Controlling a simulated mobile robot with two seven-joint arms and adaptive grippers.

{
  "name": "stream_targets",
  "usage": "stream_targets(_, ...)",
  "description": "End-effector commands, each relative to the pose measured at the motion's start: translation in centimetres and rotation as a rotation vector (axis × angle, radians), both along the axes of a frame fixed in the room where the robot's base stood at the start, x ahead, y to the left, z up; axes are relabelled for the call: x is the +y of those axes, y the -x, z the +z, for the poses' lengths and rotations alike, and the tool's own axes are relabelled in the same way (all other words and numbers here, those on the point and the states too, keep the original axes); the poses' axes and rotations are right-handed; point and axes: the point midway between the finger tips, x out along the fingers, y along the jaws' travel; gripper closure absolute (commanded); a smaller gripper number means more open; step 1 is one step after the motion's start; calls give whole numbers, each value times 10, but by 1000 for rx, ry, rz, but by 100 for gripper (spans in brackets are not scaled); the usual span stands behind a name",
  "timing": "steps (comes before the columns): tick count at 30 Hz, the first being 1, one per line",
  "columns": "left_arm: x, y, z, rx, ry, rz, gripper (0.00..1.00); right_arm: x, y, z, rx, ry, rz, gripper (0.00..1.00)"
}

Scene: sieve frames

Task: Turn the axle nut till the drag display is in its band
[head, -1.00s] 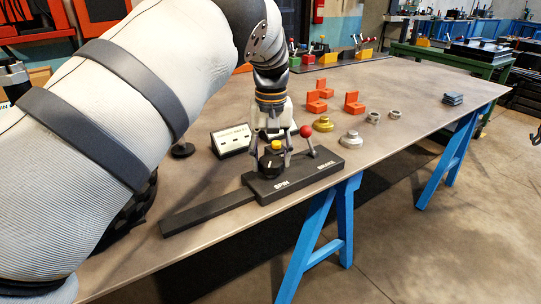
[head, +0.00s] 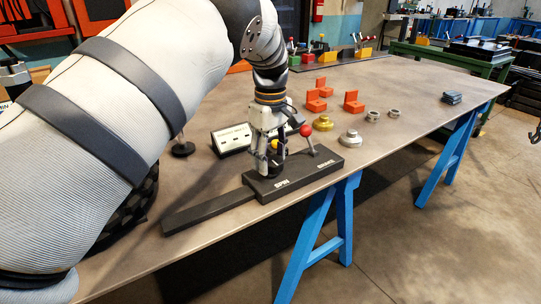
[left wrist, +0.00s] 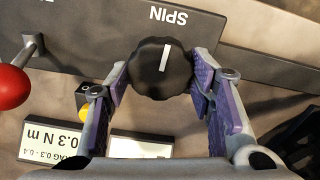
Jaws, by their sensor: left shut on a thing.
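My left gripper (head: 268,168) points down over the black block (head: 310,175) marked SPIN and BRAKE. In the left wrist view its purple-padded fingers (left wrist: 160,75) are shut on a round black knob (left wrist: 163,86) with a white pointer line, beside the word SPIN. In the head view the gripper mostly hides the knob. The display box (head: 232,138) stands behind the block. I cannot pick out a separate axle nut.
A red-ball lever (head: 306,131) stands on the block's BRAKE end. A yellow-topped piece (left wrist: 84,113) is near one finger. Orange blocks (head: 354,103), a yellow flanged part (head: 323,123), a grey one (head: 350,138) and small rings (head: 373,116) lie to the right. The table's right is mostly clear.

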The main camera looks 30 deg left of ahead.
Motion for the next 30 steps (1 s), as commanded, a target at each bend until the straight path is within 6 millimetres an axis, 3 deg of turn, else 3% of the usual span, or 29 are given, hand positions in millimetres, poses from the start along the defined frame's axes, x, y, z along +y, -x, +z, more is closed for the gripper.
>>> stream_targets(18, -1, 1, -1, 2, 2, 42, 79, 0, 0, 0, 1, 0, 0, 60)
stream_targets(19, -1, 1, -1, 2, 2, 42, 49, 0, 0, 0, 1, 0, 0, 60)
stream_targets(21, -1, 1, -1, 2, 2, 41, 33, 0, 0, 0, 1, 0, 0, 60)
stream_targets(30, 0, 0, 0, 1, 0, 40, 31, 0, 0, 0, 0, 0, 0, 60)
